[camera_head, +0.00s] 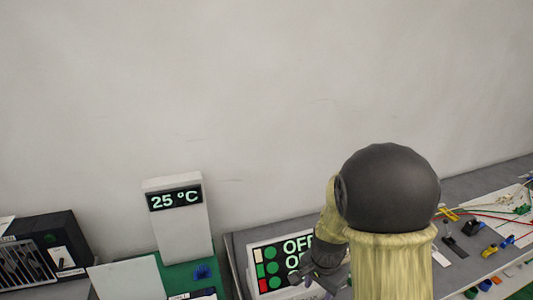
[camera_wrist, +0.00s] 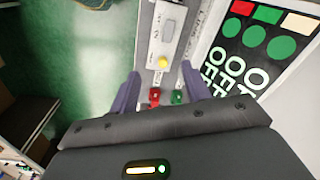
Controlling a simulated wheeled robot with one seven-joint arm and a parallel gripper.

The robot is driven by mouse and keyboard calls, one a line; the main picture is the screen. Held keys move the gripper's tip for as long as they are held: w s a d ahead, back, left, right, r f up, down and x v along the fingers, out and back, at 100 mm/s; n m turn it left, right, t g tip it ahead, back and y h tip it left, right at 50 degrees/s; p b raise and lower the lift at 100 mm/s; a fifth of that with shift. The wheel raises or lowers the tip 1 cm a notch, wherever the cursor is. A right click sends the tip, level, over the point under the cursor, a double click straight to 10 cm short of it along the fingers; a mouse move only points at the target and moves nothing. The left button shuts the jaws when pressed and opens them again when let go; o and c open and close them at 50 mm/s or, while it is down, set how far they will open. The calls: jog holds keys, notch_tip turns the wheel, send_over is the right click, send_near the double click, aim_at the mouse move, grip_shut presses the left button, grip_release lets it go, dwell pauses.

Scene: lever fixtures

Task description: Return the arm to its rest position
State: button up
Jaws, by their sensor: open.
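My arm is bent across the right half of the head view, and its dark round joint and pale yellow sleeve hide part of the bench. My gripper (camera_head: 326,278) is low in that view, in front of the display panel (camera_head: 257,247) with "OFF" lettering. In the wrist view my gripper (camera_wrist: 160,86) is open, its two purple fingers apart with nothing held between them. Beyond and between the fingers are a red part (camera_wrist: 154,97), a green part (camera_wrist: 178,96) and a yellow knob (camera_wrist: 163,61) on a pale fixture. I cannot tell whether the fingers touch anything.
A white unit reading "25 ºC" (camera_head: 181,222) stands left of the panel. A black box (camera_head: 62,245) is at far left. Wires (camera_head: 485,217) and small coloured parts lie on the bench at right. A bare wall (camera_head: 240,90) rises behind; the space above the bench is clear.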

jog(key=s+d+r+n+t, duration=0.1)
jog(key=s+r+n, duration=0.5)
jog(key=s+n, duration=0.3)
jog(key=shift+s+d+t, duration=0.25)
jog(key=shift+s+t, duration=0.05)
jog(key=shift+s, duration=0.1)
jog(key=shift+r, duration=0.1)
jog(key=shift+c, duration=0.2)
jog(key=shift+c, duration=1)
